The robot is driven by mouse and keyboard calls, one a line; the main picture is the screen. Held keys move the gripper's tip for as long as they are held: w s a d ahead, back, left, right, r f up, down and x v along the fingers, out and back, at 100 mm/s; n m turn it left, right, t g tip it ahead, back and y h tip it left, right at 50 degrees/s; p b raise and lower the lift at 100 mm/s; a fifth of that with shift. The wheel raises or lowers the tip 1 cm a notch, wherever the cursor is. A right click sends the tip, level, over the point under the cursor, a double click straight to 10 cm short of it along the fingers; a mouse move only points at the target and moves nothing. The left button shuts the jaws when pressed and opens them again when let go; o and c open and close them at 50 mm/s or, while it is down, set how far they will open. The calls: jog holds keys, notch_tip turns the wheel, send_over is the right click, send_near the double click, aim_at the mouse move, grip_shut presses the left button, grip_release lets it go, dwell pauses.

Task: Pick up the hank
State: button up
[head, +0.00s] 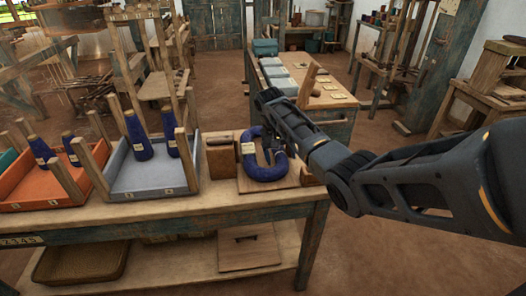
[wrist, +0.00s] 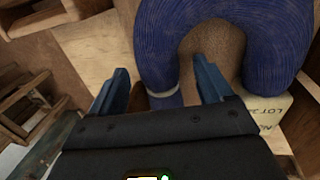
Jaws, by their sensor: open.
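The hank (head: 264,172) is a thick dark blue horseshoe of yarn lying on a wooden board (head: 292,181) on the bench. In the wrist view the hank (wrist: 160,45) fills the upper right, with a pale tie around one leg. My gripper (wrist: 162,82) is open, its two blue fingers apart, with the tied leg end showing between them. I cannot tell the height gap, and no contact is clear. In the head view my gripper (head: 268,148) is partly hidden by the wrist, above the hank's open side. A pale lot label (wrist: 267,110) sits at the other leg.
A wooden block (head: 221,158) stands left of the board. Further left, a grey tray (head: 150,182) and an orange tray (head: 45,190) hold blue cones among upright posts. Behind is a second table (head: 330,102) with pale cards. A basket (head: 82,262) sits on the lower shelf.

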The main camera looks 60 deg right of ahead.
jog(key=shift+f, duration=0.2)
jog(key=shift+c, duration=0.5)
jog(key=c, duration=1.1)
jog(key=shift+c, duration=0.2)
jog(key=shift+r, duration=0.1)
jog(key=shift+r, duration=0.45)
notch_tip(320, 180, up, 2)
jog(key=shift+d+r, duration=0.1)
jog(key=shift+r, duration=0.05)
jog(key=s+a+p, duration=0.2)
jog(key=s+a, duration=0.9)
jog(key=a, duration=0.2)
jog(key=shift+s+a+p, duration=0.3)
jog(key=shift+s+a, duration=0.1)
